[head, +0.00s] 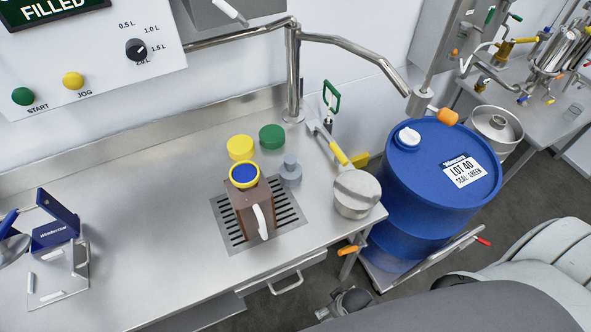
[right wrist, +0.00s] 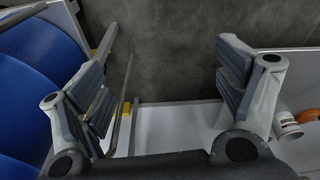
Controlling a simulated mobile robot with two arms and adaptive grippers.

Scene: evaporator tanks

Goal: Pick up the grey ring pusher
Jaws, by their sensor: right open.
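A small grey stepped cylinder (head: 290,170), which looks like the grey ring pusher, stands upright on the steel bench (head: 140,165). It is right of the brown jug and in front of the green cap. My right gripper (right wrist: 165,85) is open in the right wrist view, with nothing between its fingers and dark floor behind them. A grey jointed part at the bottom of the head view may be this gripper, low in front of the bench and apart from the pusher. My left gripper is not in view.
The brown jug (head: 253,213) stands on the drain grate (head: 226,222). Yellow (head: 240,147) and green (head: 271,136) caps sit behind. A yellow-banded tool (head: 336,150) and round metal pot (head: 356,194) flank the pusher's right. A blue drum (head: 415,190) stands beyond the bench end.

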